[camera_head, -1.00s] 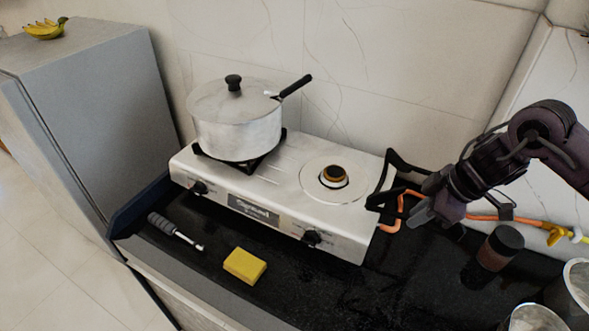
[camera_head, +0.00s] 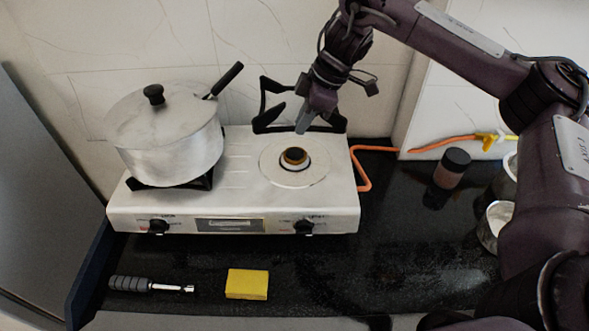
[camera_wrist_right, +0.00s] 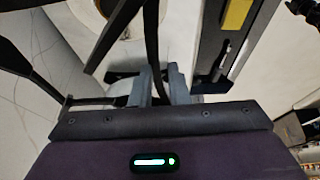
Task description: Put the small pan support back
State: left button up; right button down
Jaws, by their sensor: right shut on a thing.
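The small pan support (camera_head: 262,102) is a black metal frame with bent prongs. My right gripper (camera_head: 304,122) is shut on it and holds it tilted behind the bare right burner (camera_head: 295,158) of the white stove (camera_head: 236,180), near the wall. In the right wrist view the support's dark bars (camera_wrist_right: 151,35) pass between the fingers of my right gripper (camera_wrist_right: 161,92). The gripper hides part of the support, and I cannot tell its exact height above the stove. My left gripper is not in view.
A lidded pot (camera_head: 165,130) stands on the left burner with its handle towards the back. A yellow sponge (camera_head: 246,284) and a screwdriver (camera_head: 150,285) lie in front. A jar (camera_head: 451,168) and an orange hose (camera_head: 362,170) are right of the stove.

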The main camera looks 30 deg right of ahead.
jog(key=f, duration=0.3)
jog(key=shift+w+f+b, duration=0.1)
jog(key=shift+w+b, duration=0.2)
jog(key=shift+b, duration=0.05)
jog(key=f+b, duration=0.1)
jog(key=f, duration=0.2)
jog(key=f+b, duration=0.1)
jog(key=f, duration=0.3)
jog(key=a+f+b, duration=0.1)
jog(key=f+b, duration=0.1)
jog(key=f, duration=0.1)
jog(key=shift+s+a+f, duration=0.1)
jog(key=shift+f, duration=0.6)
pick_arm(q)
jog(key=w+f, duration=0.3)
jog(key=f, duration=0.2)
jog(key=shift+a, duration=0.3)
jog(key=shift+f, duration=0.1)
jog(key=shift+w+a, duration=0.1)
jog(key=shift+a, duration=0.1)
pick_arm(e)
jog(key=shift+f, duration=0.25)
